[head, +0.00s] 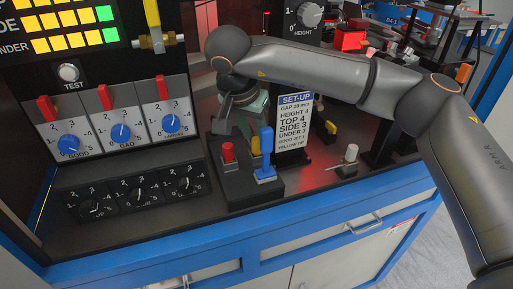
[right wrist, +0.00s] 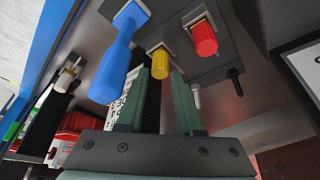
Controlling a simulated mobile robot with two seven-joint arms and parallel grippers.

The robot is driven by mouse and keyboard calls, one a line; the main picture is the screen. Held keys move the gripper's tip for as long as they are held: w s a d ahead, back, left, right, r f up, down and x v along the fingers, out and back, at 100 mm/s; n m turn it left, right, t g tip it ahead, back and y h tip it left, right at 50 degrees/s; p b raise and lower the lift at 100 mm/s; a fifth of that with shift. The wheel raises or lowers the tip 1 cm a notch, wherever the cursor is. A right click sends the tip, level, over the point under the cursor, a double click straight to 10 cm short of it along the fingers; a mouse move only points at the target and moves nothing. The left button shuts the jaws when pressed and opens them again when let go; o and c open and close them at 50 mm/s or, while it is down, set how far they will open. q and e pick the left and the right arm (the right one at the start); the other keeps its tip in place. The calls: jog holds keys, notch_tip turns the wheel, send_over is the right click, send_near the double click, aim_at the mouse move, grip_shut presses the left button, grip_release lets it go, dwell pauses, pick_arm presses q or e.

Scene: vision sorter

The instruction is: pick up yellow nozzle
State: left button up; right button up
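The yellow nozzle (head: 256,147) stands upright in a dark block (head: 240,186), between the red nozzle (head: 228,153) and the taller blue nozzle (head: 266,145). My right gripper (head: 245,125) is above the block and partly hides the yellow nozzle's top. In the right wrist view, the yellow nozzle (right wrist: 160,65) is between the tips of my two green fingers (right wrist: 161,75). The fingers are apart, with a gap between them below the nozzle's end. The blue nozzle (right wrist: 116,68) is just left of the fingers, the red nozzle (right wrist: 204,40) to the right. My left gripper is not in view.
A set-up card (head: 295,122) stands behind the block. A white-capped knob (head: 350,154) is to the right. A panel with red levers and blue dials (head: 120,132) is to the left. The counter in front of the block is clear.

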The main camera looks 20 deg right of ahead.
jog(key=shift+x, duration=1.1)
grip_shut()
